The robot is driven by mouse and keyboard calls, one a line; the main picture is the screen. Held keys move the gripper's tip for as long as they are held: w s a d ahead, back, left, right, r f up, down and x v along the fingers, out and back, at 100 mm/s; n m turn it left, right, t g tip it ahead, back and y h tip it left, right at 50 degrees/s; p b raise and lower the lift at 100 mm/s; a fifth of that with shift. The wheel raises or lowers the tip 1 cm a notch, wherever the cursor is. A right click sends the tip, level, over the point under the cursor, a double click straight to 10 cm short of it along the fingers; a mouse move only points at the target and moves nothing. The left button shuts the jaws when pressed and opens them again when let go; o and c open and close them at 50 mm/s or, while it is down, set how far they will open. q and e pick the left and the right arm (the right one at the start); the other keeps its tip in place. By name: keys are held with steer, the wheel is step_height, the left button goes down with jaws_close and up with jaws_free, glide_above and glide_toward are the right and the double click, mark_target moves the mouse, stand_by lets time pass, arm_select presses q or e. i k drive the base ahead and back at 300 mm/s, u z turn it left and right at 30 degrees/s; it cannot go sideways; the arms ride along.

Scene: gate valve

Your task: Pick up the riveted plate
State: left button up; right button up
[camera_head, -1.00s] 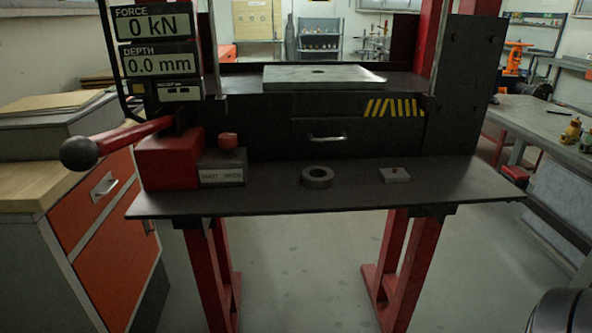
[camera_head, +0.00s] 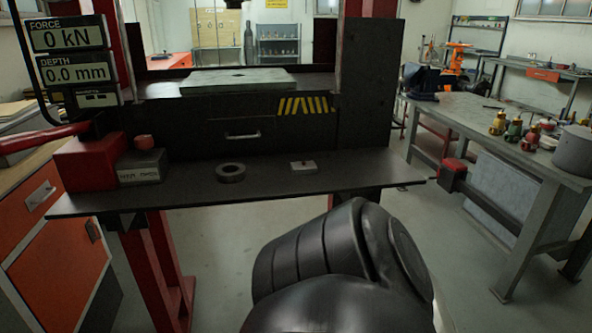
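A small flat light-grey plate with a small raised spot, apparently the riveted plate (camera_head: 303,167), lies on the right part of the dark press shelf (camera_head: 380,177). A dark metal ring (camera_head: 231,172) lies to its left, apart from it. A larger grey plate (camera_head: 238,81) with a hole lies on the press bed above. My arm shows as a large dark rounded link at the bottom, below and in front of the shelf. Neither gripper is in view.
A red block (camera_head: 90,164) and a labelled box (camera_head: 141,167) with a red button (camera_head: 144,142) stand at the shelf's left end. A grey workbench (camera_head: 490,120) with bottles and a pot (camera_head: 574,150) stands at the right. Floor between press and workbench is clear.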

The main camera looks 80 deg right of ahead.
mark_target(310, 168)
steer(key=k, duration=0.85)
steer(key=z, duration=0.7)
